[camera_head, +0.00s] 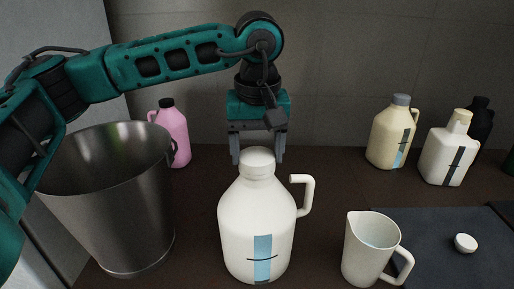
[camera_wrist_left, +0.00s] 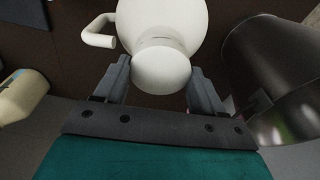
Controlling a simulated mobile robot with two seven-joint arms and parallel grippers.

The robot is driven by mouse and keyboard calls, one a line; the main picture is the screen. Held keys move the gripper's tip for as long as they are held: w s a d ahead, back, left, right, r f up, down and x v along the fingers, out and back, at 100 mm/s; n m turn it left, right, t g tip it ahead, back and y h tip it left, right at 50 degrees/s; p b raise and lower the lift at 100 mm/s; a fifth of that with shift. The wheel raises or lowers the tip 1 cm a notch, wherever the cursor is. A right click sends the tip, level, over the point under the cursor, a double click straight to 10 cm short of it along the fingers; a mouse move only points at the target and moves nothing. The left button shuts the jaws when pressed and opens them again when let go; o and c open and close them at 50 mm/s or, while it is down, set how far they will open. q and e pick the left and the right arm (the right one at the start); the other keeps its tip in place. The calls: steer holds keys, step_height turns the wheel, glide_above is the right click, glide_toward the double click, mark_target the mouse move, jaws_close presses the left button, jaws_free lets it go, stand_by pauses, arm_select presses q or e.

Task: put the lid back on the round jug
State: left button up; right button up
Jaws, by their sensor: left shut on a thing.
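The round white jug (camera_head: 256,222) stands upright at the front middle of the counter, its handle to the right and a blue stripe on its front. It also shows in the left wrist view (camera_wrist_left: 165,18). My left gripper (camera_head: 258,158) is at the jug's top, shut on a white round lid (camera_head: 257,161). In the left wrist view the lid (camera_wrist_left: 161,69) sits between the two fingers. The lid is at the jug's mouth; I cannot tell whether it is fully seated. My right gripper is not in view.
A large steel bucket (camera_head: 119,213) stands close on the left, below my left arm. A white pitcher (camera_head: 368,250) stands right of the jug. A small white cap (camera_head: 465,243) lies on the dark mat (camera_head: 440,226). A pink bottle (camera_head: 173,134) and several other bottles stand behind.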

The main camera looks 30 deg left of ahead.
arm_select(q)
steer(key=shift+f, duration=0.1)
stand_by(0.7)
steer(key=o, duration=1.1)
steer(key=shift+r+p, duration=2.5)
steer(key=shift+r, duration=1.05)
steer(key=shift+c, duration=0.2)
jaws_close()
